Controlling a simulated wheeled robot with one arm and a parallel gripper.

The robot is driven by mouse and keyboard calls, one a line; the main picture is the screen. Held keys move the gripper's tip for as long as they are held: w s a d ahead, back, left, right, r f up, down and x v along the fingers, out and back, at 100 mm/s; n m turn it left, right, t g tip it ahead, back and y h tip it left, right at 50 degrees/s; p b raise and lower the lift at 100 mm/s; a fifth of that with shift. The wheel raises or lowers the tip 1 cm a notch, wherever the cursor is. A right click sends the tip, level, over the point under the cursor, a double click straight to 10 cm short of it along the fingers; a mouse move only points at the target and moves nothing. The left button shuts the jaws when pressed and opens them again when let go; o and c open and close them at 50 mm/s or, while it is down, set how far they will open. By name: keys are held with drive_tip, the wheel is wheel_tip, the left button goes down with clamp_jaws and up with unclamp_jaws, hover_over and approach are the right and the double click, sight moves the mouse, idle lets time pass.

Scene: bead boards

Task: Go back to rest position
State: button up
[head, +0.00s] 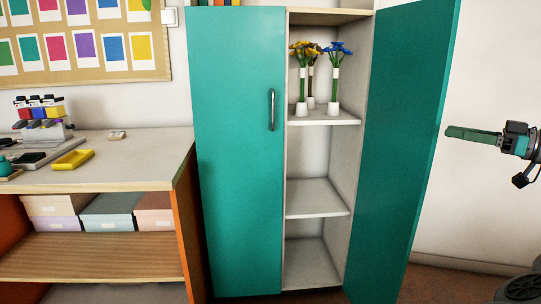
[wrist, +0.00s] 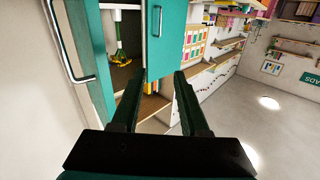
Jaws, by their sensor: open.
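My gripper (head: 449,134) is at the right of the head view, to the right of the open cabinet door (head: 402,140) and level with its upper half. In the wrist view my gripper (wrist: 160,75) shows two dark green fingers spread apart with nothing between them. The teal cabinet has its left door (head: 235,150) shut and its right door swung wide open. In the wrist view the open door and its handle (wrist: 70,45) are close at the left, beside the fingers. I cannot tell the exact gap.
Yellow flowers (head: 306,50) and blue flowers (head: 338,50) stand in white holders on a cabinet shelf (head: 322,118). The lower shelves are empty.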

drive_tip(key=a+m+g, duration=0.1)
drive_tip(key=a+g, duration=0.5)
drive_tip(key=a, duration=1.5)
drive_tip(key=s+a+f+m+g+h, duration=0.1)
drive_tip(key=s+a+f+g, duration=0.1)
drive_tip(key=s+a+f, duration=0.4)
drive_tip(key=s+a+f+m+g+h, duration=0.15)
drive_tip(key=s+a, duration=0.25)
drive_tip(key=a, duration=0.4)
drive_tip(key=s+a+f+m+g+h, duration=0.25)
drive_tip(key=s+f+h, duration=0.25)
drive_tip(key=s+f, duration=0.8)
drive_tip(key=s+d+f+m+h, duration=0.1)
drive_tip(key=s+d+f+h, duration=0.2)
drive_tip(key=s+d+f, duration=0.2)
drive_tip(key=s+d+f+m+g+h, duration=0.1)
drive_tip(key=s+d+f+m+h, duration=0.1)
drive_tip(key=s+d+f, duration=0.3)
drive_tip(key=s+f+h, duration=0.1)
drive_tip(key=s+f, duration=0.3)
drive_tip(key=shift+s+d+f+m, duration=0.15)
drive_tip(key=shift+s+d+m, duration=0.15)
drive_tip(key=shift+s+d, duration=0.1)
